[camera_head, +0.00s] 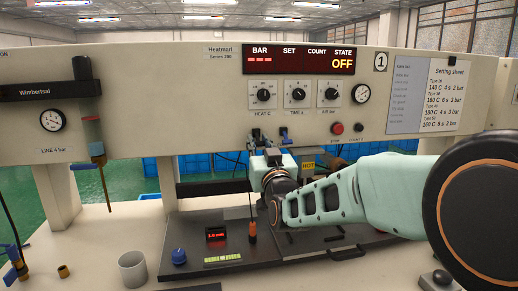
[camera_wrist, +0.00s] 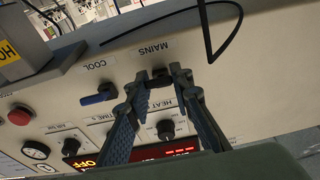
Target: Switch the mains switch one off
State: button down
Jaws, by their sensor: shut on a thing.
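The mains switch (camera_wrist: 159,81) is a small dark lever on the cream panel under the printed word MAINS, which appears upside down in the wrist view. My gripper (camera_wrist: 159,82) has its two dark blue fingers closed on the lever, one on each side. In the head view, my gripper reaches the panel's lower edge below the HEAT C dial, and my wrist largely hides the contact. The display (camera_head: 300,60) shows red dashes under BAR and a yellow OFF under STATE. A plate with the number 1 (camera_head: 381,62) is right of it. The lever's exact position is hard to tell.
The blue COOL lever (camera_wrist: 98,97) sits close beside the fingers. A red button (camera_head: 337,128) is farther right on the panel. A black cable (camera_wrist: 236,30) loops near the fingers. A grey cup (camera_head: 132,270) and a blue knob (camera_head: 179,256) are on the bench below.

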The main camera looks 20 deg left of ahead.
jog(key=c, duration=1.7)
grip_release()
jog(key=v, duration=1.2)
jog(key=shift+d+r, duration=0.1)
